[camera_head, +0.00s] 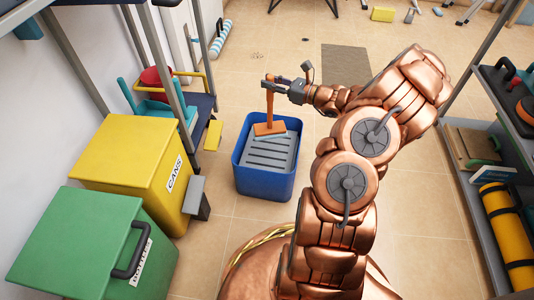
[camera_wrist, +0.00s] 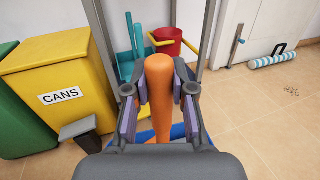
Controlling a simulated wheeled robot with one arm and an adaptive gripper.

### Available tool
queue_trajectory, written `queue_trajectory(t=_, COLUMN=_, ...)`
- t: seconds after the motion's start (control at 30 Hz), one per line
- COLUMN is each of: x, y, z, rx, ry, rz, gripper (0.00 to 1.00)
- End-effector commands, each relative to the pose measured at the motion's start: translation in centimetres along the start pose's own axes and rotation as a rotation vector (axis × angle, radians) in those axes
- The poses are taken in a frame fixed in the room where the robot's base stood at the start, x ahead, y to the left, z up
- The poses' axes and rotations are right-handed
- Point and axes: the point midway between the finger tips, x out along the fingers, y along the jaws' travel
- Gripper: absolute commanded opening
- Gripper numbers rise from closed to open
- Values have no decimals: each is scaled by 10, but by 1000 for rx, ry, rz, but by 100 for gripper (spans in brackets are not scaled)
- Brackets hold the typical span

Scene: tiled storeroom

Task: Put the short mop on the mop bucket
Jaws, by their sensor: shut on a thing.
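The short mop is orange, with an upright handle (camera_head: 270,103) and a flat head (camera_head: 269,128). The mop bucket (camera_head: 255,184) is a blue tub with a grey slotted wringer (camera_head: 270,152) on top. My gripper (camera_head: 273,80) is shut on the upper part of the mop handle, above the back of the bucket. The mop head is over the wringer's far part; I cannot tell whether it touches. In the wrist view the handle (camera_wrist: 160,75) stands between my gripper's fingers (camera_wrist: 160,97), and the mop head is hidden.
A yellow cans bin (camera_head: 130,150) and a green bin (camera_head: 85,235) stand on the left. A shelf rack (camera_head: 200,104) is left of the bucket, and another shelf (camera_head: 475,190) is on the right. The tiled floor around the bucket is mostly clear.

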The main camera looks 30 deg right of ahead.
Motion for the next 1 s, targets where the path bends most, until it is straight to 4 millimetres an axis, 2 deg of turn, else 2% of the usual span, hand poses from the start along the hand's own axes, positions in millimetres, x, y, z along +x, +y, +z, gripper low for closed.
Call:
queue_trajectory(t=0.17, x=2, y=1, z=-13, rx=1, ry=0, rz=4, gripper=0)
queue_trajectory(t=0.47, x=4, y=3, z=-62, rx=3, ry=0, rz=9, gripper=0)
queue_trajectory(t=0.67, x=3, y=2, z=-75, rx=0, ry=-1, rz=6, gripper=0)
queue_trajectory(t=0.9, x=2, y=1, z=-104, rx=1, ry=0, rz=4, gripper=0)
queue_trajectory(t=1.0, x=2, y=1, z=-104, rx=0, ry=0, rz=4, gripper=0)
